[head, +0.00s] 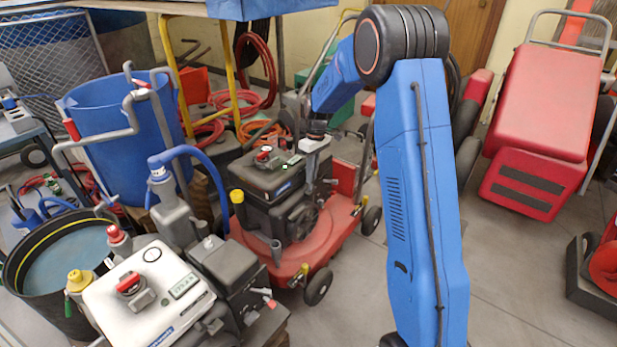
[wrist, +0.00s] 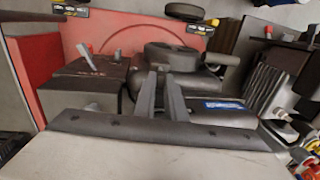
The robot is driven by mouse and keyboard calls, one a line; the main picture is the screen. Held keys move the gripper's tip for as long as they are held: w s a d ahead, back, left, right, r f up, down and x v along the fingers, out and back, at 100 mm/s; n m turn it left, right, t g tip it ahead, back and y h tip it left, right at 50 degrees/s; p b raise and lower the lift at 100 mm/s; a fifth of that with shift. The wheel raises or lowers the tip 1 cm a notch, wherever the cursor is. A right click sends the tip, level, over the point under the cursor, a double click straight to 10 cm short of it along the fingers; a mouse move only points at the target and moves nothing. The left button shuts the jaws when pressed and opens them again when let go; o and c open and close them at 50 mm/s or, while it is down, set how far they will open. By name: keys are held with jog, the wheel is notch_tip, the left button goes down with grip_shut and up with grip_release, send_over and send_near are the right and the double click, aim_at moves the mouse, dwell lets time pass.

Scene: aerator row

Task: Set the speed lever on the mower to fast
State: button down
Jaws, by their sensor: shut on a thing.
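The mower (head: 290,205) has a red deck and a dark engine and stands at the middle of the head view. Its red deck also shows in the wrist view (wrist: 130,30). My gripper (wrist: 160,80) is low over the engine, fingers close together and shut on a dark part of the mower. In the head view my gripper (head: 312,180) is at the engine's right side. What lies between the fingertips is hard to make out.
A white-topped machine (head: 150,295) with a red knob stands at the front left. A blue bin (head: 125,135) and a black tub (head: 20,270) are at the left. Red equipment (head: 545,100) stands at the right. The floor (head: 510,260) right of my arm is mostly clear.

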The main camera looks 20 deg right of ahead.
jog(key=shift+w+d+f+g+y, duration=0.2)
jog(key=shift+w+d+g+y, duration=0.15)
jog(key=shift+d+g+y, duration=0.25)
jog(key=shift+w+d+f+g+y, duration=0.15)
jog(key=shift+w+d+g+y, duration=0.2)
jog(key=shift+y, duration=0.35)
jog(key=c, duration=1.8)
grip_release()
jog(key=v, duration=1.7)
jog(key=shift+d+r, duration=0.15)
jog(key=shift+r, duration=0.05)
jog(key=shift+s, duration=0.1)
